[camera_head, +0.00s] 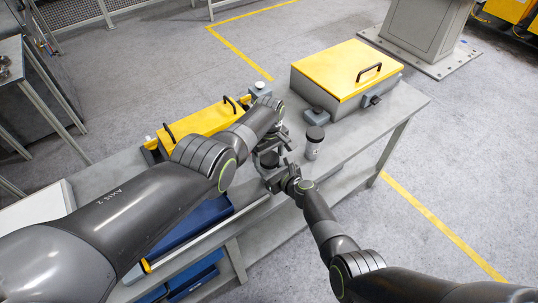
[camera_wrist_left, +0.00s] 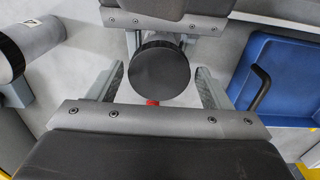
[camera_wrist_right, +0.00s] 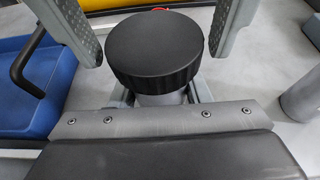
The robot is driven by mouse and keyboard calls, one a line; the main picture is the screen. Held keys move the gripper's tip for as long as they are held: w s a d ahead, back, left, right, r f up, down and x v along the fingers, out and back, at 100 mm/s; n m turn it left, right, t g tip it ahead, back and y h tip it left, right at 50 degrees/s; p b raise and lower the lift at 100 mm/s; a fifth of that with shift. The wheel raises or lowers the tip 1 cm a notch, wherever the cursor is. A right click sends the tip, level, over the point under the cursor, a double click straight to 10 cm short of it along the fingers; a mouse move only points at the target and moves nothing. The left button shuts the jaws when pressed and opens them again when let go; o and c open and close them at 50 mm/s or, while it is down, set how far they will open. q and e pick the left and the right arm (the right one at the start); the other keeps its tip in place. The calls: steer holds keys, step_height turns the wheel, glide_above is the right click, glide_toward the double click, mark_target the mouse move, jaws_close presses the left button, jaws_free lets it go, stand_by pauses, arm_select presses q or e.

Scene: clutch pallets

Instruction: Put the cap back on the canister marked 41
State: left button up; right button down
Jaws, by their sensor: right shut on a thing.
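A canister (camera_wrist_right: 160,99) with a round black cap (camera_wrist_right: 155,48) over its top is between my two grippers. The cap looks level, but its seat on the rim is hidden; it also shows in the left wrist view (camera_wrist_left: 159,70). My right gripper (camera_wrist_right: 160,92) is shut on the canister body below the cap. My left gripper (camera_wrist_left: 158,85) is open, its fingers on either side of the cap with gaps. Both grippers meet over the bench in the head view. A second black-capped canister (camera_head: 313,148) stands to the right. I cannot read the number 41.
A grey case with a yellow lid (camera_head: 345,68) stands at the bench's back right. A yellow-lidded case (camera_head: 205,122) is partly behind my left arm. A blue bin (camera_wrist_left: 288,75) lies beside the grippers. The grey bench (camera_head: 380,125) is clear at right.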

arm_select(q)
steer(key=c, duration=0.9)
steer(key=m, duration=0.9)
steer(key=shift+m, duration=0.4)
steer(key=o, duration=1.1)
steer(key=shift+d, duration=0.1)
steer(key=shift+d+r, duration=0.1)
steer(key=shift+r, duration=0.5)
steer(key=shift+a+r, duration=0.2)
steer(key=shift+r, duration=1.45)
